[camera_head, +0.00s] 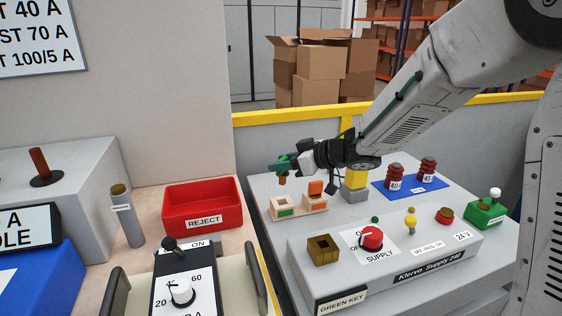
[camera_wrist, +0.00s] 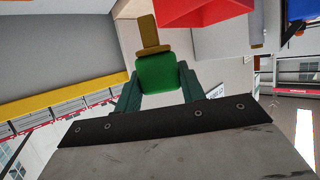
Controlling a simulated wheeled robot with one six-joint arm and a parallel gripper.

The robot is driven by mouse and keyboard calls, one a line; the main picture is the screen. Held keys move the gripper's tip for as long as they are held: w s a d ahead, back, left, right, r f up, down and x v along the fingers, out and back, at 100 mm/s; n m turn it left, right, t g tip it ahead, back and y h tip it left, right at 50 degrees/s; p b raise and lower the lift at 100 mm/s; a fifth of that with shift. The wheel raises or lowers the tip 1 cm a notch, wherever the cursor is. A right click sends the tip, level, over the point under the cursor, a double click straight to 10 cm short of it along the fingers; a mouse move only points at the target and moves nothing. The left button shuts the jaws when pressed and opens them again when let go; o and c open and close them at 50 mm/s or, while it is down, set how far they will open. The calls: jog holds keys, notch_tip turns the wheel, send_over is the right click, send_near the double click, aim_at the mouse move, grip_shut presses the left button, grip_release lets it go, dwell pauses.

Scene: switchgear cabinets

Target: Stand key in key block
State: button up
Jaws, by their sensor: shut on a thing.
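My gripper (camera_head: 283,164) is shut on a key with a green head and brass shaft (camera_head: 282,180). In the wrist view, the green key (camera_wrist: 157,74) sits between my two fingers (camera_wrist: 157,80), its brass shaft extending away from them. In the head view the key is above the far left of the grey console, apart from the surfaces below. A brass block with a square opening (camera_head: 323,250) stands at the console's front left, above a GREEN KEY label. A beige two-pocket holder (camera_head: 285,208) stands behind it; its green-marked pocket looks empty, and an orange piece (camera_head: 316,188) stands in the other.
Dark red insulators (camera_head: 395,177) stand on a blue mat behind. A red REJECT tray (camera_head: 202,204) lies left, across a gap.

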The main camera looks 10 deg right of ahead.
aim_at(283, 175)
jog(key=shift+f, duration=2.2)
jog(key=shift+f, duration=1.75)
jog(key=o, duration=1.1)
jog(key=shift+s, duration=0.1)
